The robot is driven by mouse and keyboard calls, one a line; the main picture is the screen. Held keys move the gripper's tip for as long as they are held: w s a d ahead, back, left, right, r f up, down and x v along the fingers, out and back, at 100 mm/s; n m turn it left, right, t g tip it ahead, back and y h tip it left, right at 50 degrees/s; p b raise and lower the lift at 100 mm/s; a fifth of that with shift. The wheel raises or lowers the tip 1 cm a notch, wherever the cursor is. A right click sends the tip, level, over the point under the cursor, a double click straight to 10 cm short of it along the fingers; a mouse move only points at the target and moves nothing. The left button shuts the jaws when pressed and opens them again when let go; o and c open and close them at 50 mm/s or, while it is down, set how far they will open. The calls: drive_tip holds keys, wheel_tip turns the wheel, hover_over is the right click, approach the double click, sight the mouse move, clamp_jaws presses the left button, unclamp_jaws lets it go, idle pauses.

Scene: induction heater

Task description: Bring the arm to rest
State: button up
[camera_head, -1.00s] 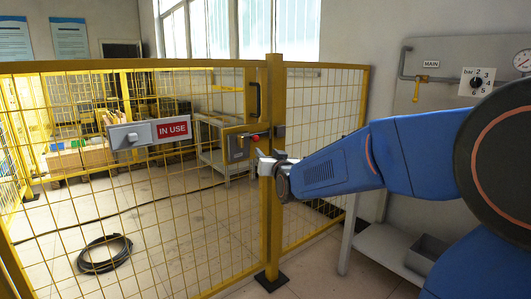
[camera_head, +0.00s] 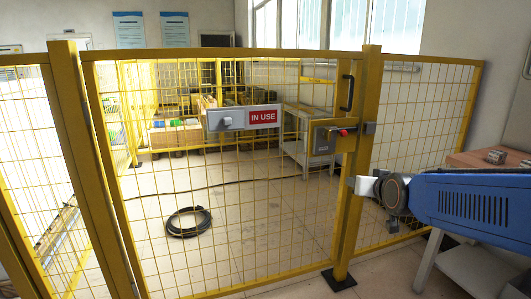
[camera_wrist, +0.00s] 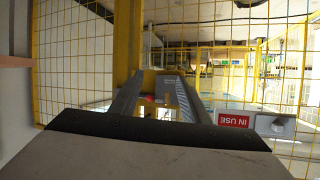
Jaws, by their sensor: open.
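My gripper (camera_head: 354,184) is at the right of the head view, at the end of my blue arm. I cannot tell the gap to the post. In the wrist view my gripper (camera_wrist: 165,78) shows two grey fingers spread apart. Nothing is seen held between them. The post and latch lie beyond the fingers there, and the picture is upside down.
A closed yellow mesh gate carries a grey slide with a red IN USE sign (camera_head: 263,116). Behind it are a coiled black hose (camera_head: 188,222) on the floor and a metal stand (camera_head: 308,140). A brown-topped bench (camera_head: 470,160) stands at the right, behind my arm.

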drive_tip(key=s+f+g, duration=0.3)
drive_tip(key=s+f, duration=0.1)
drive_tip(key=s, duration=0.6)
drive_tip(key=s+f+g, duration=0.3)
drive_tip(key=s+f, duration=0.1)
drive_tip(key=s, duration=0.6)
drive_tip(key=s+f+n+g, duration=0.1)
drive_tip(key=s+f, duration=0.3)
drive_tip(key=s, duration=0.7)
drive_tip(key=shift+f+g, duration=0.35)
drive_tip(key=shift+g, duration=0.55)
drive_tip(key=shift+w+a, duration=0.1)
